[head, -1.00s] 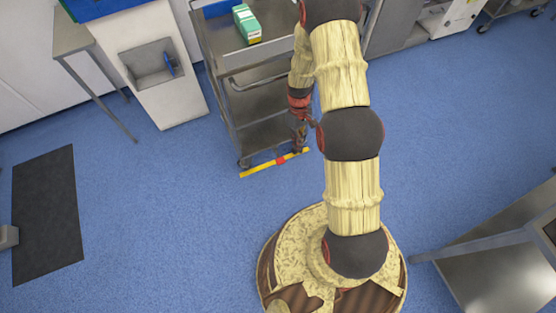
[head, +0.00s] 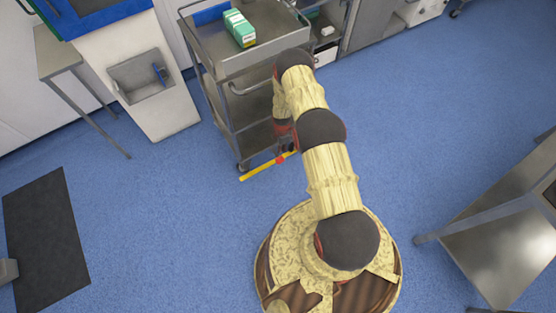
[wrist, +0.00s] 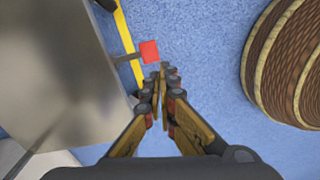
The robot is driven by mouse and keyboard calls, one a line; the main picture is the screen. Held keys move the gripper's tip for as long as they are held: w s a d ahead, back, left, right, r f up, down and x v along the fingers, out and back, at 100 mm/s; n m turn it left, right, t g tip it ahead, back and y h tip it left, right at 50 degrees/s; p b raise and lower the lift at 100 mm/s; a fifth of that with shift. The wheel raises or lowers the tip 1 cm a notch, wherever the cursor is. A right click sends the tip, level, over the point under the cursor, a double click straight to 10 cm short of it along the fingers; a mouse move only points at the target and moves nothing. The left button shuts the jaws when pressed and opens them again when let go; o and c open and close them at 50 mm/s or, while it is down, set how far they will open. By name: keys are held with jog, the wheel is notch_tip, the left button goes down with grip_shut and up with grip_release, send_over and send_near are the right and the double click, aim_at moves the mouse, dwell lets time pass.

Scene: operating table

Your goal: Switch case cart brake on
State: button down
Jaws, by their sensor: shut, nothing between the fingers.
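The case cart (head: 262,62) is a grey metal cart with shelves, standing at the upper middle of the head view. A yellow bar (head: 258,171) lies low along its near bottom edge, with a red pedal (head: 280,160) on it. In the wrist view the red pedal (wrist: 150,51) shows just beyond my fingertips, beside the yellow bar (wrist: 124,32). My gripper (wrist: 161,76) is shut and empty, pointing down close to the pedal. A small gap seems to show between them, but contact is hard to judge. In the head view my arm mostly hides the gripper.
Green boxes (head: 239,28) lie on the cart's top. A white cabinet with a sink (head: 142,75) and a side table (head: 62,52) stand left of the cart. A steel table (head: 500,250) stands at the right. Blue floor is open between.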

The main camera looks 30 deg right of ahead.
aim_at(281, 161)
jog(key=shift+w+d+n, duration=0.1)
jog(key=shift+w+n, duration=0.25)
jog(key=shift+n, duration=0.85)
jog(key=shift+f, duration=0.1)
notch_tip(281, 161, down, 14)
jog(key=b, duration=0.6)
